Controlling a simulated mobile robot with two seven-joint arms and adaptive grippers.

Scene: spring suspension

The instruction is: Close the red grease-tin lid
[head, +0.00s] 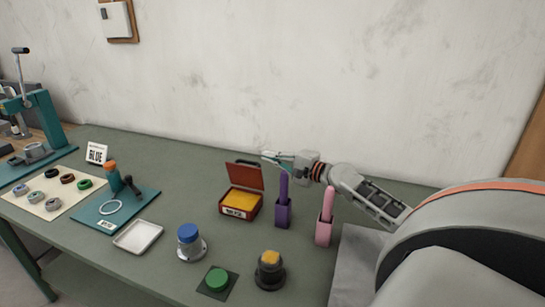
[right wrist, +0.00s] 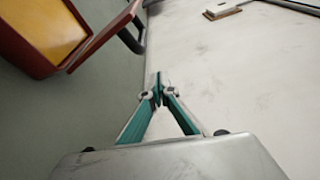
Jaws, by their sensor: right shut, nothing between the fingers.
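The red grease tin (head: 238,212) stands on the green table with its lid (head: 245,176) raised open at the back, and yellow grease shows inside. The tin (right wrist: 45,65) and its tilted lid (right wrist: 105,32) also show at the upper left of the right wrist view. My right gripper (head: 268,156) is behind and above the lid, at its upper right edge in the head view. In the right wrist view its teal fingers (right wrist: 156,85) meet at the tips with nothing between them, and look apart from the lid. My left gripper is in neither view.
A purple holder (head: 283,215) and a pink holder (head: 323,232) stand right of the tin, below my right arm. A blue-topped piece (head: 188,236), a green button (head: 217,280), a yellow-topped knob (head: 270,262) and a white tray (head: 138,237) are in front. The wall is behind.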

